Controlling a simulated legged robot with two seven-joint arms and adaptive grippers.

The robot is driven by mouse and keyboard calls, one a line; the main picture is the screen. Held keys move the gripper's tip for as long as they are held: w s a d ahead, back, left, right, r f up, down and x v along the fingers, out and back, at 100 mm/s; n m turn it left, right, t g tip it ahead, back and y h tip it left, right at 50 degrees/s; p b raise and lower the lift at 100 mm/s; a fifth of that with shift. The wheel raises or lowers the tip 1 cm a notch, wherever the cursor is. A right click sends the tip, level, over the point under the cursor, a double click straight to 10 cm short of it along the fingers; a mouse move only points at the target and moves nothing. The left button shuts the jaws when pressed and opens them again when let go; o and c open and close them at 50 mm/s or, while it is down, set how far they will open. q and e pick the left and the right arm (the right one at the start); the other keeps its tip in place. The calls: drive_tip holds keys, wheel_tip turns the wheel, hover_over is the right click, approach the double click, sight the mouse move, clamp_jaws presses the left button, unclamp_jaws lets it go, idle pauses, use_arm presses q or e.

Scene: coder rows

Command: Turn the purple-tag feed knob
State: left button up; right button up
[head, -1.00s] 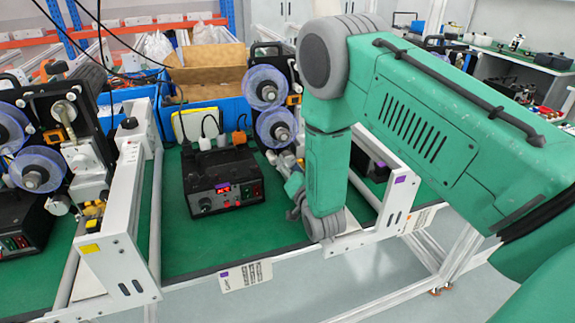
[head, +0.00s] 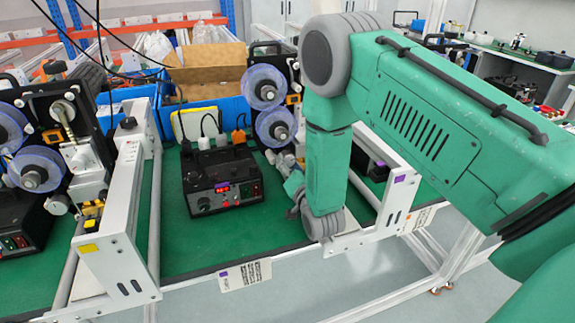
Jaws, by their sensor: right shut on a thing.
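My right gripper (head: 292,184) reaches in at the lower right side of the middle coder. Only a small part of it shows left of my green forearm. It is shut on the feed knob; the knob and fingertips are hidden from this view. The middle coder, with two blue film reels (head: 270,105), stands behind it. A purple tag (head: 400,178) is on the end plate of the white frame (head: 391,211) at this station's right. My left gripper is not in view.
A black control box (head: 221,180) with a red display stands on the green bench (head: 215,245), left of my gripper. Another coder and a yellow-tagged frame (head: 125,195) stand to the left. A front rail runs below my wrist. Bare bench lies before the box.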

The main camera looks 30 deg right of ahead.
drive_tip(key=m+b, duration=0.2)
drive_tip(key=m, duration=0.3)
drive_tip(key=shift+d+m, duration=0.1)
drive_tip(key=shift+m, duration=0.2)
drive_tip(key=m+b, duration=0.1)
drive_tip(key=m, duration=0.2)
drive_tip(key=shift+b, duration=0.3)
drive_tip(key=shift+m+b, duration=0.9)
drive_tip(key=shift+m, duration=0.7)
drive_tip(key=shift+s, duration=0.1)
drive_tip(key=o, duration=1.1)
drive_tip(key=shift+f, duration=0.1)
drive_tip(key=shift+o, duration=0.2)
